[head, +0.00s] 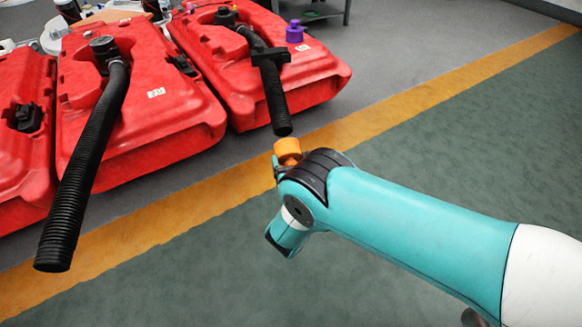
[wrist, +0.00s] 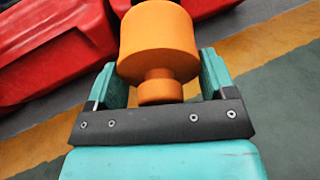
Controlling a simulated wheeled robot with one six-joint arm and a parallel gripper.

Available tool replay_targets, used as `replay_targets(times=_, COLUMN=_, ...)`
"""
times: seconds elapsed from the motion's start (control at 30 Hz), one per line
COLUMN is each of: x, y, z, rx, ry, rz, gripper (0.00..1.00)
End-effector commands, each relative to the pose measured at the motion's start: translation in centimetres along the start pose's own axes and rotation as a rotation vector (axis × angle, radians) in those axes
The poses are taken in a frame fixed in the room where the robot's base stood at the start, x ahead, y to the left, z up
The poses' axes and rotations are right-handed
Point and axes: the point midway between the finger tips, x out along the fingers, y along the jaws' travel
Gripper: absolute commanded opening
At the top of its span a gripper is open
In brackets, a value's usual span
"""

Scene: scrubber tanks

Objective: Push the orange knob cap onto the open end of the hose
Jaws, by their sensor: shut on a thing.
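The orange knob cap (head: 288,150) is at the end of my arm in the head view, just below the open end of a black hose (head: 276,105). It looks apart from the hose end by a small gap. The hose hangs down from the right red tank (head: 225,70). In the wrist view the cap (wrist: 158,40) stands between the two teal fingers of my gripper (wrist: 160,88), its narrow stem held low between them and its wide part beyond. The hose end does not show in the wrist view.
A second red tank (head: 150,115) has a longer black hose (head: 85,170) reaching to the lower left. Another red tank (head: 22,160) stands at the left edge. A purple cap (head: 295,32) sits on the right tank. The floor at right, with an orange stripe (head: 440,85), is clear.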

Motion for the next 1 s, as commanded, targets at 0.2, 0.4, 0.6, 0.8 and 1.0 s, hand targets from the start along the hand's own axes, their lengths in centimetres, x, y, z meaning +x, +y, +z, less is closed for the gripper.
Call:
replay_targets(times=0.2, x=1.8, y=-0.1, z=0.4, rx=0.002, ry=-0.003, rz=-0.003, gripper=0.53)
replay_targets(times=0.4, x=3.1, y=-0.1, z=0.8, rx=0.002, ry=-0.001, rz=-0.003, gripper=0.53)
replay_targets(times=0.6, x=3.8, y=-0.1, z=1.0, rx=0.001, ry=0.000, rz=-0.001, gripper=0.53)
replay_targets(times=0.8, x=3.9, y=-0.1, z=1.1, rx=0.001, ry=0.000, rz=-0.001, gripper=0.53)
replay_targets(times=1.0, x=3.9, y=-0.1, z=1.1, rx=0.001, ry=0.000, rz=-0.001, gripper=0.53)
